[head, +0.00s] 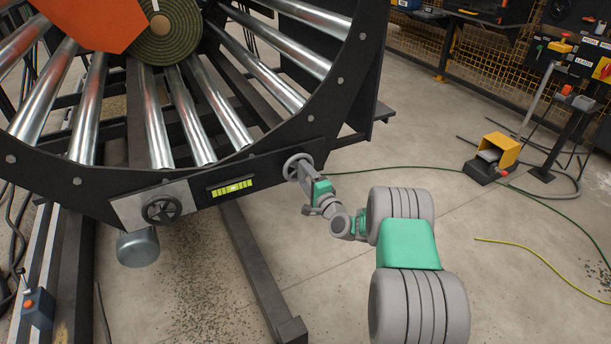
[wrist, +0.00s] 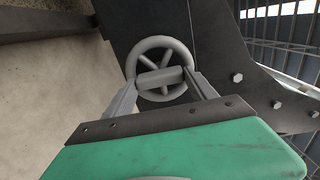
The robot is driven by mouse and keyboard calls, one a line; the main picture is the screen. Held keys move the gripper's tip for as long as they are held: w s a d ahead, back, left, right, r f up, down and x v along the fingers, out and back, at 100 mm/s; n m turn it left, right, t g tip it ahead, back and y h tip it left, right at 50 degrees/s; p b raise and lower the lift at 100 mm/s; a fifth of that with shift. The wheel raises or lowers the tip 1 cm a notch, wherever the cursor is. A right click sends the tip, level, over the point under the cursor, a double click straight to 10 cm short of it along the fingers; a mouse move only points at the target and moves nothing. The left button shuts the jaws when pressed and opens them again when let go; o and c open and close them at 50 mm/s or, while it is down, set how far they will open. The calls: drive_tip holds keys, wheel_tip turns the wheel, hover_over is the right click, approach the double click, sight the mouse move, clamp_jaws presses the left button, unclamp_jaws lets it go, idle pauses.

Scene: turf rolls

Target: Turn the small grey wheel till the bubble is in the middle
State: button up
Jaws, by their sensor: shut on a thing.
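The small grey wheel (head: 293,163) is a spoked handwheel at the right end of the dark frame. It also shows face-on in the wrist view (wrist: 161,50). My gripper (head: 307,180) reaches it from the lower right, and in the wrist view its fingers (wrist: 160,82) are shut on a grey bar across the wheel's lower part. The yellow-green bubble level (head: 232,187) is set in the frame left of the wheel. A pale spot shows near its middle, but the exact bubble position is too small to tell. The level is not in the wrist view.
A dark handwheel (head: 162,209) sits on a grey plate left of the level. Steel rollers and a turf roll (head: 165,35) are above. A yellow foot pedal (head: 497,150) and a control post stand at right. Hoses cross the floor.

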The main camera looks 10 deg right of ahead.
drive_tip(key=shift+m, duration=0.5)
drive_tip(key=o, duration=1.4)
drive_tip(key=shift+c, duration=0.2)
drive_tip(key=shift+s, duration=0.1)
drive_tip(key=p+v, duration=0.1)
drive_tip(key=v, duration=0.6)
drive_tip(key=shift+s+p, duration=0.25)
drive_tip(key=shift+p, duration=0.1)
drive_tip(key=shift+d, duration=0.1)
